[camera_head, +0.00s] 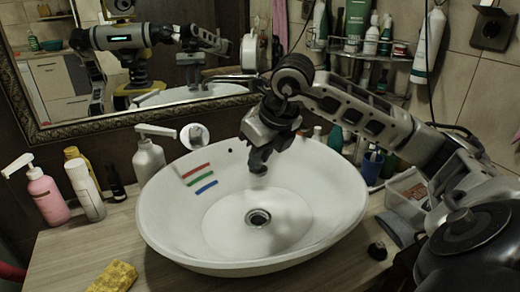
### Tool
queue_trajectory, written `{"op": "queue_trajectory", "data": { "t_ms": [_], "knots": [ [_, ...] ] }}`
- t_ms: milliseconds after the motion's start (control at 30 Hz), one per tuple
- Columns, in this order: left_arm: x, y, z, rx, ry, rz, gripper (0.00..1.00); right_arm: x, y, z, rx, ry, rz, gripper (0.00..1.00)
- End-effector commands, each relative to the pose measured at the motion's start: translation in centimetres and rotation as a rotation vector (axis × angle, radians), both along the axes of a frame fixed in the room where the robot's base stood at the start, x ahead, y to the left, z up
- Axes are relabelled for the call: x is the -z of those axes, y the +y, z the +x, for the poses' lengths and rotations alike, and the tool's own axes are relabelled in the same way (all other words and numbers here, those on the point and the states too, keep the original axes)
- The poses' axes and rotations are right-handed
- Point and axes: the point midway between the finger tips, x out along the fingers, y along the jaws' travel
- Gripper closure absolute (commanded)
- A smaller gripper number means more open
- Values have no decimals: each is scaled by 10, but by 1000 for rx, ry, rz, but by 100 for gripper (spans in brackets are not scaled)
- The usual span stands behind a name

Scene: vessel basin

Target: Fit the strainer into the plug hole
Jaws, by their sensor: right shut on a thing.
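The white oval basin (335,205) stands on the counter, with the round metal-rimmed plug hole (258,217) at its bottom. My right gripper (259,163) hangs over the back part of the basin, fingers pointing down, above and apart from the plug hole. It is shut on what appears to be the strainer, a small dark piece mostly hidden by the fingers, so its tilt cannot be told. My left gripper does not show directly.
A soap pump bottle (149,160) stands behind the basin's left rim, and a pink bottle (47,195) further left. A yellow sponge (114,277) lies front left. A mirror (60,100) stands behind.

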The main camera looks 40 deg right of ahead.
Motion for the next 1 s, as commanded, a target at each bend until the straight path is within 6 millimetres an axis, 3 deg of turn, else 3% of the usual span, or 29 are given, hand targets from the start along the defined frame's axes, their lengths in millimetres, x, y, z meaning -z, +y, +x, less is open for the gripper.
{"op": "queue_trajectory", "data": {
  "t_ms": [33,333,867,900,967,1000],
  "knots": [
    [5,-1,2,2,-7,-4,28,12,0,0,0,0,0,100],
    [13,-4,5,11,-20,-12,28,41,0,0,-1,0,-1,100],
    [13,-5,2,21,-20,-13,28,49,0,0,-1,-1,0,100],
    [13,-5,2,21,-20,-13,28,49,0,0,-1,0,0,73],
    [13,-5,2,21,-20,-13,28,49,0,0,-1,0,0,56],
    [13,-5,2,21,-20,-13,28,49,0,0,-1,0,0,56]
  ]
}}
